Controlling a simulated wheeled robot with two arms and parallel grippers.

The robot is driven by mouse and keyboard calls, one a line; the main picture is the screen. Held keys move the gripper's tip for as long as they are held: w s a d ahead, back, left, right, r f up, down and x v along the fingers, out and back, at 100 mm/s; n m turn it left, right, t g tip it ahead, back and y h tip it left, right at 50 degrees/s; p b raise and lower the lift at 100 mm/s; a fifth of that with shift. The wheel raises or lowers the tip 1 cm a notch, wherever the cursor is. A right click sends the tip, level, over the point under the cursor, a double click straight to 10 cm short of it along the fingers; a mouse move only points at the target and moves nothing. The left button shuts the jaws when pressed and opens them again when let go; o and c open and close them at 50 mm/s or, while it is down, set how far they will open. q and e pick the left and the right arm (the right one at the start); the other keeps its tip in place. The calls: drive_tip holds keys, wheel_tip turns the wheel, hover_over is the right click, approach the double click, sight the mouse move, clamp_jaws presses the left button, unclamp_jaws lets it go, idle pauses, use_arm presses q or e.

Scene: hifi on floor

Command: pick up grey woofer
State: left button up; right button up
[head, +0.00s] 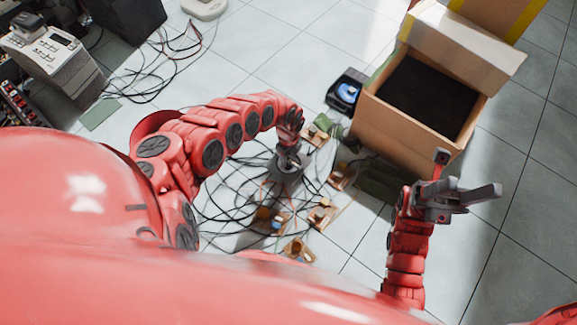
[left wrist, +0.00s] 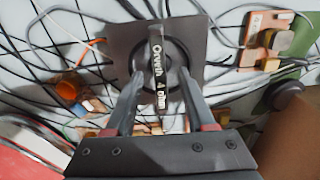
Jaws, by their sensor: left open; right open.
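The grey woofer (head: 287,173) lies on the floor among cables, magnet side up. In the left wrist view it is a dark grey square plate (left wrist: 122,42) with a round magnet and a lettered label. My left gripper (head: 290,156) is open above it. In the left wrist view the fingertips (left wrist: 162,78) stand on either side of the magnet; I cannot tell if they touch it. My right gripper (head: 472,194) is open and empty, off to the right near the cardboard box.
Loose cables (head: 235,205) and several small circuit boards (head: 322,213) lie around the woofer. An open cardboard box (head: 385,125) with dark contents stands to the right. A blue-black device (head: 346,91) sits beside it. Grey equipment (head: 55,65) stands at upper left. Tiles at far right are clear.

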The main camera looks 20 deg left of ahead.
use_arm(q)
clamp_jaws()
idle(0.3)
idle(1.2)
